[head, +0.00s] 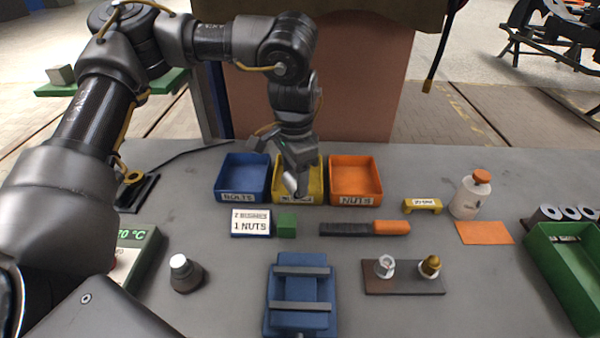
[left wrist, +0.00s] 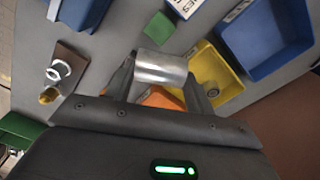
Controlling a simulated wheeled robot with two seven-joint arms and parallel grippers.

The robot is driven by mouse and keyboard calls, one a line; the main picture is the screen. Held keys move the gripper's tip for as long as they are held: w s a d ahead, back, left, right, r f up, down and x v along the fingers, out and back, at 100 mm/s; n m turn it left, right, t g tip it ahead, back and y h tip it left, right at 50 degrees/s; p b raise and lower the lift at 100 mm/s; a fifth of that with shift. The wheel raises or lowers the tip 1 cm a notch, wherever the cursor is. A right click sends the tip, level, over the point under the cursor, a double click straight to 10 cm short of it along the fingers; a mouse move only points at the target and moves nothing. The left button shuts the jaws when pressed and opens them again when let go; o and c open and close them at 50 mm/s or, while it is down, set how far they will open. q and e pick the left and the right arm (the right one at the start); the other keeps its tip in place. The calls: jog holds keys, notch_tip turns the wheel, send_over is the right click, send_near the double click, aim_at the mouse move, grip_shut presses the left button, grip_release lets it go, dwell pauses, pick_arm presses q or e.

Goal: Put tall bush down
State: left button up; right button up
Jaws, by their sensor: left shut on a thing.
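My left gripper (head: 293,172) is shut on the tall bush (head: 291,185), a silver metal cylinder that also shows between the fingers in the left wrist view (left wrist: 160,68). In the head view, the gripper and bush are in front of the yellow bin (head: 313,188), hiding part of its inside and label. The bush appears raised; its exact height is unclear. In the left wrist view, a small round grey part (left wrist: 210,88) lies inside the yellow bin (left wrist: 229,82). My right gripper is not in view.
A blue bin (head: 228,185) and an orange bin (head: 372,185) flank the yellow one. In front are a sign (head: 251,222), a green block (head: 286,224), an orange-handled tool (head: 390,227), a blue fixture (head: 302,290) and a brown board (head: 405,286) with two fittings.

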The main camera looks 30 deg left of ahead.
pick_arm(q)
jog(key=shift+s+d+r, duration=0.25)
jog(key=shift+s+r, duration=0.05)
jog(key=shift+s, duration=0.2)
jog(key=shift+s+d+r, duration=0.25)
jog(key=shift+s, duration=0.25)
jog(key=shift+w+d+r+n, duration=0.1)
jog(key=shift+d+r+n, duration=0.15)
jog(key=shift+n, duration=0.7)
jog(key=shift+d+r+n, duration=0.1)
jog(key=shift+r+n, duration=0.2)
jog(key=shift+n, duration=0.65)
jog(key=shift+d, duration=0.1)
